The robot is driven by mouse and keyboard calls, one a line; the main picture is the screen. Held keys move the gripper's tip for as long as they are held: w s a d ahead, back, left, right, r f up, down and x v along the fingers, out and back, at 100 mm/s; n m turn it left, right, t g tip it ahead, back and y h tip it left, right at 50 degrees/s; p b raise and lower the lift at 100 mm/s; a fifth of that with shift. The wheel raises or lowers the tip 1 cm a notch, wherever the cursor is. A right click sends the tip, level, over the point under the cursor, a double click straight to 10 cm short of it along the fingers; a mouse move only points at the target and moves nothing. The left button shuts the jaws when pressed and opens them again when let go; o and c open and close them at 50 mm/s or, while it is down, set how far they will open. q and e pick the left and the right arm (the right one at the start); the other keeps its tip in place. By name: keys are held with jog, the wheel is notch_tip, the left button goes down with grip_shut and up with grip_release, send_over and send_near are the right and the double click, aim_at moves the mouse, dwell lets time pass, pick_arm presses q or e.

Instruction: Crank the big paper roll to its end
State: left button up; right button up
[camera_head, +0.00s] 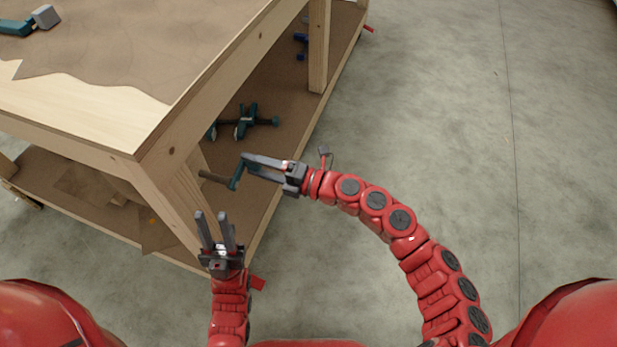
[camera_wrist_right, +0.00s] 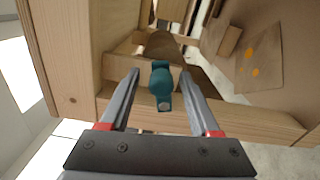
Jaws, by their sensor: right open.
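A teal crank (camera_head: 237,176) shows beside the workbench leg in the head view, with a brown rod (camera_head: 213,177) running from it toward the leg. My right gripper (camera_head: 246,163) is open at the crank's upper end. In the right wrist view the crank (camera_wrist_right: 160,85) lies between the two spread fingers, and I see a gap on each side. A brown cylinder (camera_wrist_right: 163,46), which looks like the paper roll, shows behind the crank, partly hidden by it. My left gripper (camera_head: 212,214) is open and empty, below and left of the crank.
The wooden workbench (camera_head: 150,140) fills the upper left, with brown paper on its top. Teal clamps (camera_head: 246,121) lie on its lower shelf (camera_head: 285,125). A clamp-like tool (camera_head: 42,18) lies on the top. The concrete floor (camera_head: 480,130) to the right is clear.

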jog(key=p+v, duration=0.1)
jog(key=v, duration=1.3)
jog(key=shift+d, duration=0.25)
jog(key=shift+s, duration=0.1)
